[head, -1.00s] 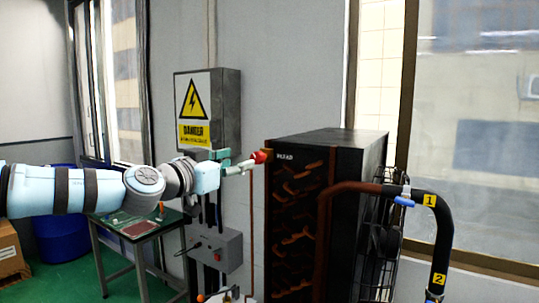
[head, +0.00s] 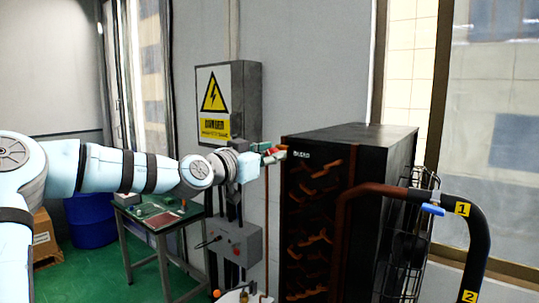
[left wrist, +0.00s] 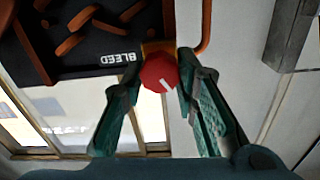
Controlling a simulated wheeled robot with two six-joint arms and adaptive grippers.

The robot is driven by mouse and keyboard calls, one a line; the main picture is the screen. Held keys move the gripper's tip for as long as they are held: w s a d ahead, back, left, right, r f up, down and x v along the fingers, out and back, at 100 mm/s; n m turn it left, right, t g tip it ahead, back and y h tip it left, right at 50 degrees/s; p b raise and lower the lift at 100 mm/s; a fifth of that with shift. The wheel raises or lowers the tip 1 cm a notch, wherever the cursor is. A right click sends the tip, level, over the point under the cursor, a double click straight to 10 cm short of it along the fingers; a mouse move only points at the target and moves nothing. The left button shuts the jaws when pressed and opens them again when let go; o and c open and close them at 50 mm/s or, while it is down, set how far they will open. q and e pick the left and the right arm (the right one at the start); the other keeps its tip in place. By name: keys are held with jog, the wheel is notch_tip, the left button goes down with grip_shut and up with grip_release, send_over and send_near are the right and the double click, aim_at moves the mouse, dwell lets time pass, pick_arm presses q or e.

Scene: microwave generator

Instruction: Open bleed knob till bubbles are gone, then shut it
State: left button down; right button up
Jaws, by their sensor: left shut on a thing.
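The red bleed knob (head: 280,149) sits at the upper left front edge of the black cabinet with orange coils (head: 318,215). In the left wrist view the knob (left wrist: 158,73) is faceted, with a short white mark pointing to the lower right of the picture. The word BLEED (left wrist: 117,57) is on the black panel beside it. My left gripper (head: 273,152) is on the knob, and its green fingers (left wrist: 159,80) are shut on its two sides. No bubbles can be made out in either view. My right gripper is not in view.
A grey danger box (head: 228,100) and a small grey box (head: 235,243) hang on the wall left of the cabinet. A thick black hose (head: 478,235) with yellow tags curves in front at the right. A small table (head: 158,222) stands left.

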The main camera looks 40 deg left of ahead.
pick_arm(q)
jog(key=shift+m, duration=0.4)
jog(key=shift+m+b, duration=3.35)
jog(key=shift+m, duration=8.15)
jog(key=c, duration=1.6)
grip_release()
jog(key=shift+w, duration=0.1)
jog(key=o, duration=0.4)
jog(key=shift+w+f, duration=0.1)
jog(key=shift+c, duration=0.2)
jog(key=shift+f, duration=0.1)
